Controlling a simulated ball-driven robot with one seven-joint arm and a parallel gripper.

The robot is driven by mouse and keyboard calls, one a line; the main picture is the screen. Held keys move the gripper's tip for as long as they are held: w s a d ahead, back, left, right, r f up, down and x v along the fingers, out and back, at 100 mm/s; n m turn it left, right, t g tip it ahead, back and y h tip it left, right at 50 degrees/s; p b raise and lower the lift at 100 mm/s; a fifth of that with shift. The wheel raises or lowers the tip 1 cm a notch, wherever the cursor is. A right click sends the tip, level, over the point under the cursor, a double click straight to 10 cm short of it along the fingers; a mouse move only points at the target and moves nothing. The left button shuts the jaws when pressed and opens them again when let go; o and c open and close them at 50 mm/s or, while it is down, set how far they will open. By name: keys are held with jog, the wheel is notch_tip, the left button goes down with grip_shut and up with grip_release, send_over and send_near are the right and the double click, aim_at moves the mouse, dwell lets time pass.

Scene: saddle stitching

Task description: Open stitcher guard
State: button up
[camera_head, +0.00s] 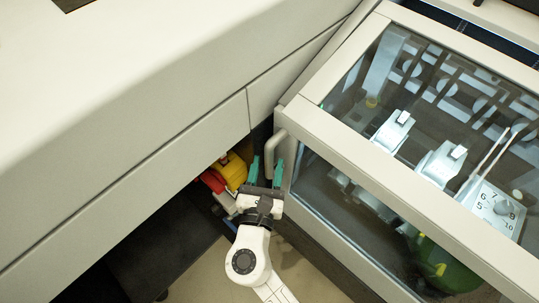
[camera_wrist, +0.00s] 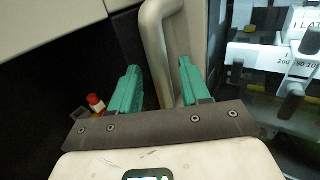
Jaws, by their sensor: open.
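The stitcher guard (camera_head: 335,134) is a pale framed cover with clear panels at the right of the head view. It looks closed over the machine parts. Its handle (camera_head: 272,150) is a bent bar at the guard's left corner. The handle also shows in the wrist view (camera_wrist: 156,45), running down between my fingers. My gripper (camera_head: 266,168) has two green fingers, and it is open in the wrist view (camera_wrist: 160,82). The fingers stand on either side of the handle with a gap showing. I cannot tell whether either finger touches it.
A large beige machine housing (camera_head: 130,110) fills the left of the head view. Yellow and red parts (camera_head: 228,172) sit in the dark recess left of my gripper. Stitching heads (camera_head: 440,162) and a numbered dial (camera_head: 500,208) show behind the guard's clear panel.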

jog(key=shift+w+d, duration=0.15)
jog(key=shift+w, duration=1.2)
grip_shut()
